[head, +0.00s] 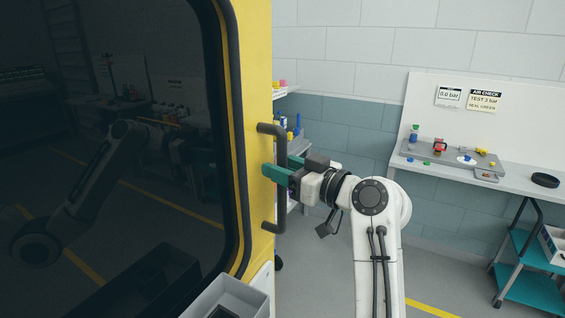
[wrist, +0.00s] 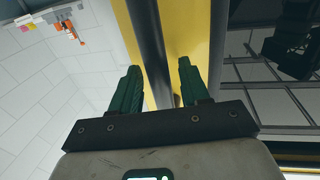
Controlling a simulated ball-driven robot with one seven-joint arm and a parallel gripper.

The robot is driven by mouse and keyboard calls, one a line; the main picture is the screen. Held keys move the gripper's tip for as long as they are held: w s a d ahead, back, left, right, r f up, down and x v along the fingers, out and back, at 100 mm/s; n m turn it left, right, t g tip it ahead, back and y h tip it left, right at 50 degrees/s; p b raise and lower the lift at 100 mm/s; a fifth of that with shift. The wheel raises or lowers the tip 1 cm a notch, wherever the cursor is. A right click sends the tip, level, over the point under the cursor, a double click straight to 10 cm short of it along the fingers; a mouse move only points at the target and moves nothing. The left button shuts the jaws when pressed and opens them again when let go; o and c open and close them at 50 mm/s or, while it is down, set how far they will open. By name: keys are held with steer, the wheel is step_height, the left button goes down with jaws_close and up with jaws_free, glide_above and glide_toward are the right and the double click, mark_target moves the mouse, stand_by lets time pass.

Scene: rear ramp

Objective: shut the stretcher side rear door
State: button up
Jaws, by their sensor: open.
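The rear door (head: 254,70) is a yellow panel with a large dark window, filling the left of the head view. Its dark upright bar handle (head: 282,208) stands off the yellow edge. My gripper (head: 277,166) is at the handle's middle height, with its teal fingers open. In the wrist view the handle (wrist: 150,45) runs between the two fingers of my gripper (wrist: 158,67), nearer the left one, and the yellow door face (wrist: 190,30) lies behind. Whether a finger touches the bar cannot be told. The door's hinge and latch are not visible.
A workbench (head: 520,186) with a grey tray (head: 410,157) of small parts stands at the right wall. A teal cart (head: 530,285) is below it. Shelves with bottles (head: 290,130) show behind the door edge. Grey floor with a yellow line (head: 430,308) is open between.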

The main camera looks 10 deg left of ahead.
steer(key=shift+a, duration=0.1)
jaws_close()
stand_by(0.4)
